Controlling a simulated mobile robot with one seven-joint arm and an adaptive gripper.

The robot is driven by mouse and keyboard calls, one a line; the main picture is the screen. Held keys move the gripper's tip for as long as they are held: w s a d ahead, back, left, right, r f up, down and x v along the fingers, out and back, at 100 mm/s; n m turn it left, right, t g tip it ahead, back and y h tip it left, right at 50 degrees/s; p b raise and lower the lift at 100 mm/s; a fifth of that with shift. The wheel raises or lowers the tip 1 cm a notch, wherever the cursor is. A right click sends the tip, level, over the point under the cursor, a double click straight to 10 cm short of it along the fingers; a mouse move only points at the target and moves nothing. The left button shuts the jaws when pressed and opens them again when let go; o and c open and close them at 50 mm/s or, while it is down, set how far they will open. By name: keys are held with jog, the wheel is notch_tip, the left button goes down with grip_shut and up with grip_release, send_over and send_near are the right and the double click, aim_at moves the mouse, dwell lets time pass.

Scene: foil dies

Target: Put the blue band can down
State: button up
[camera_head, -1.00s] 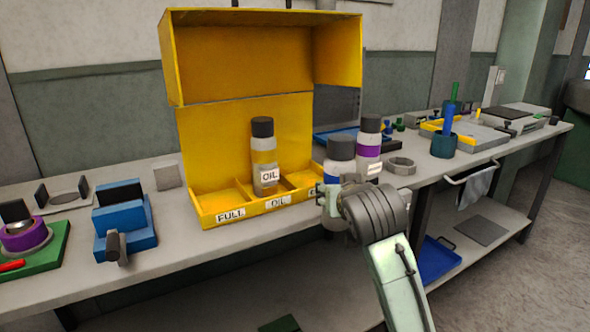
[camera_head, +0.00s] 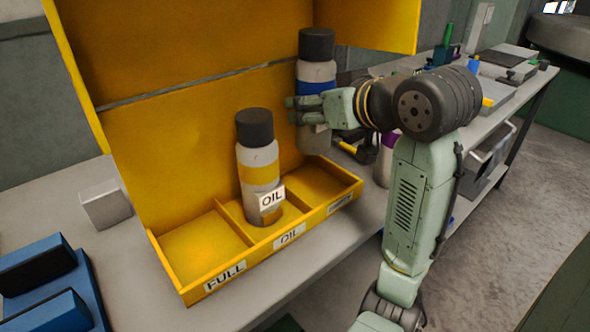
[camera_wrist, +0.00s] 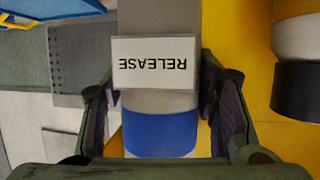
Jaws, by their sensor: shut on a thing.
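The blue band can (camera_head: 316,72) has a dark cap and a grey body, and is upright at the right end of the yellow tray (camera_head: 250,238). My gripper (camera_head: 303,110) is shut around its body from the right. In the wrist view the can (camera_wrist: 160,135) sits between both fingers (camera_wrist: 165,112), its RELEASE label upside down. The can's base appears above or at the back of the tray's right compartment (camera_head: 325,183); whether it touches is unclear. That compartment's label is too small to read.
A yellow band OIL can (camera_head: 257,160) stands in the middle compartment, close left of the held can. The left FULL compartment (camera_head: 200,250) is empty. The yellow back panel (camera_head: 170,140) rises behind. A purple band can (camera_head: 384,160) stands right, partly behind my arm.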

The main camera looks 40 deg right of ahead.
aim_at(314, 132)
jog(key=shift+w+f, duration=0.1)
jog(key=shift+f, duration=0.05)
notch_tip(314, 132, down, 5)
jog(key=shift+r, duration=0.1)
jog(key=shift+f, duration=2.3)
jog(key=shift+f, duration=0.15)
jog(key=o, duration=1.2)
jog(key=shift+o, duration=0.2)
